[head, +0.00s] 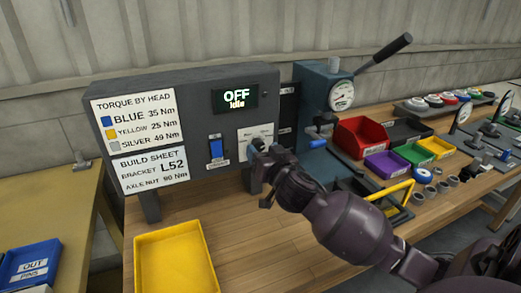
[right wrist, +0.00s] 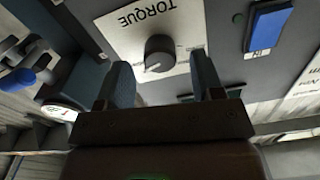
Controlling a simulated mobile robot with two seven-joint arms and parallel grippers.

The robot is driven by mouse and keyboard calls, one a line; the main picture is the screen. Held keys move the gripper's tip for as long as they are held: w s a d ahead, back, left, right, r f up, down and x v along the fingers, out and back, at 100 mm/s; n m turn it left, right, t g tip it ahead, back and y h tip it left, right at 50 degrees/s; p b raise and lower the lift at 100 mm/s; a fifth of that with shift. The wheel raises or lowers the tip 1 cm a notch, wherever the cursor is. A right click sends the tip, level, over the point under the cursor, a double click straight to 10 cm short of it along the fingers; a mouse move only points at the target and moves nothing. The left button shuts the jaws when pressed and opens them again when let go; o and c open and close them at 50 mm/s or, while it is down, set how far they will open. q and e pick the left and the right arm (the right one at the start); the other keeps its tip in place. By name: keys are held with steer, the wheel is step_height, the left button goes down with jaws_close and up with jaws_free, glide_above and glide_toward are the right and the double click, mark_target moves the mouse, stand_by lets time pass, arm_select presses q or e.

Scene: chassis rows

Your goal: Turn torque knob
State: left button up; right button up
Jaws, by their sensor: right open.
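The torque knob (right wrist: 160,54) is a dark round knob with a pale pointer mark, on a white plate labelled TORQUE (right wrist: 140,25). The plate is on the front of the grey control panel (head: 190,112). My right gripper (right wrist: 165,82) is open, with one finger on each side of the knob in the right wrist view; I cannot tell whether they touch it. In the head view, my right gripper (head: 262,160) is at the white plate and hides the knob. My left gripper is not in view.
A blue switch (head: 216,148) sits left of the plate. A yellow tray (head: 177,262) lies on the bench (head: 232,222) below the panel.

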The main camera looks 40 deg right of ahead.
steer(key=shift+x, duration=0.85)
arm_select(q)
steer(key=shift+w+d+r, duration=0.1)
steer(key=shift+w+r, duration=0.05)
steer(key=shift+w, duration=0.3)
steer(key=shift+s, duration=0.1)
arm_select(e)
steer(key=shift+c, duration=1)
steer(key=c, duration=0.7)
